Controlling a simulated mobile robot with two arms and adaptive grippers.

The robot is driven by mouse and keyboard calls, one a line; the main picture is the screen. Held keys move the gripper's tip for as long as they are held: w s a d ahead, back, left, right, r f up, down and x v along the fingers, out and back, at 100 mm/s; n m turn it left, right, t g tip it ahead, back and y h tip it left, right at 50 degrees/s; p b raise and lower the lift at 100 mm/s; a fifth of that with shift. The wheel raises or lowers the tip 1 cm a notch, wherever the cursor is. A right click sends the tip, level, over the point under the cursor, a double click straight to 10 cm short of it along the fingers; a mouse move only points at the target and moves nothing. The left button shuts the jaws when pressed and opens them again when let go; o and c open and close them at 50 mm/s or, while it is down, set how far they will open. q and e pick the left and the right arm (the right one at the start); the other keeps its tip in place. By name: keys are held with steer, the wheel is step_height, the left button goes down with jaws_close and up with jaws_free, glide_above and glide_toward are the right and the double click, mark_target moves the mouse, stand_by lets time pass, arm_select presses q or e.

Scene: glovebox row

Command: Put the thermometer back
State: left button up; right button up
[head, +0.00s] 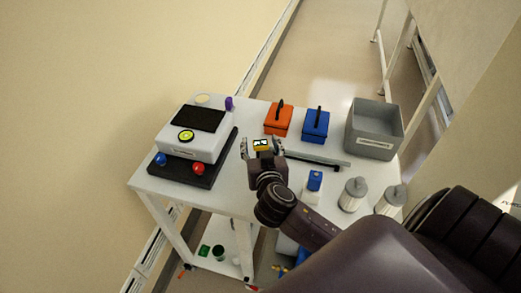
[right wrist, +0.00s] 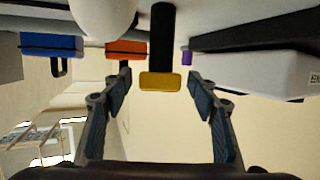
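A small yellow and black thing with a pale display, apparently the thermometer (head: 261,144), shows at my right gripper (head: 263,149) in the head view, above the white table. In the right wrist view it seems to be the yellow block (right wrist: 161,81) at the end of a black stem. It lies between the two fingertips of my right gripper (right wrist: 161,88), with a visible gap on each side. The gripper is open. The stem's far end meets the pale surface at the top of that view. My left gripper is in neither view.
On the white table (head: 228,180) stand a white device (head: 193,145) on a black base, an orange box (head: 278,121), a blue box (head: 315,127), a grey bin (head: 373,130) and grey-lidded jars (head: 353,194). A long bar (head: 318,160) lies right of the gripper.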

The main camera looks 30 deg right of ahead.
steer(key=c, duration=1.4)
